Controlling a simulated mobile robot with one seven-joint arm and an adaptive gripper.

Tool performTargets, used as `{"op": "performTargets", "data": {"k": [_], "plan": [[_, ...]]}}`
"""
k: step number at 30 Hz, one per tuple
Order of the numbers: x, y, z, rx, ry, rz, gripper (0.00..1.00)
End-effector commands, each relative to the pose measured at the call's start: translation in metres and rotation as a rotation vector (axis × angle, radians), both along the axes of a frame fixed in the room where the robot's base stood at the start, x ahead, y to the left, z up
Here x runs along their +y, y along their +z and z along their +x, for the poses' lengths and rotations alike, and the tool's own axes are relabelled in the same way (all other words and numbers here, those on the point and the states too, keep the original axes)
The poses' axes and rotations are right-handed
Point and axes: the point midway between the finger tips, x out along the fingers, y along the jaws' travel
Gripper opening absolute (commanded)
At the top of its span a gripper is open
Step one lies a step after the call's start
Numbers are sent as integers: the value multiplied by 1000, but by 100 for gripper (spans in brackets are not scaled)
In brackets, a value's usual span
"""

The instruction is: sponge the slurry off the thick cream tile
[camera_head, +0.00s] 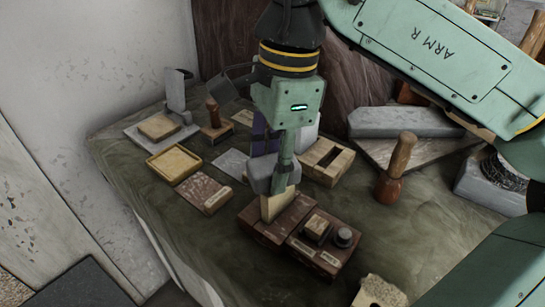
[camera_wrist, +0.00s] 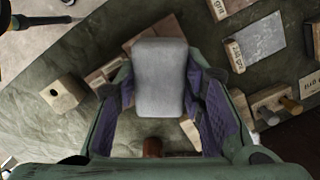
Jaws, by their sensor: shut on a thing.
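My gripper (camera_head: 278,182) points down over the brown wooden block (camera_head: 262,228) near the middle of the table. It is shut on a light grey, rounded block (camera_wrist: 160,78), probably the sponge, which also shows between the fingers in the head view (camera_head: 260,178). A cream piece (camera_head: 279,204) shows just below the fingers, at the brown block; I cannot tell whether the grey block touches it. I cannot tell for certain whether this piece is the thick cream tile. No slurry can be made out.
A shallow yellowish tray (camera_head: 173,164) and a reddish-brown tile (camera_head: 204,194) lie to the left. A wooden box with a slot (camera_head: 327,161) and a wooden-handled tool (camera_head: 396,168) stand to the right. A pitted cream chunk (camera_head: 380,293) is at the front.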

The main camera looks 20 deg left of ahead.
Motion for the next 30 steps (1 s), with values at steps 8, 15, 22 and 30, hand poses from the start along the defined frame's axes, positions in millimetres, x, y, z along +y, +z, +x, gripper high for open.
{"op": "performTargets", "data": {"k": [8, 15, 22, 30], "plan": [[0, -10, 0, 0, 0, 0, 14], [0, -10, 0, 0, 0, 0, 14], [0, -12, 0, 1, 0, 0, 14], [-1, -14, 1, 1, 0, 0, 14]]}}
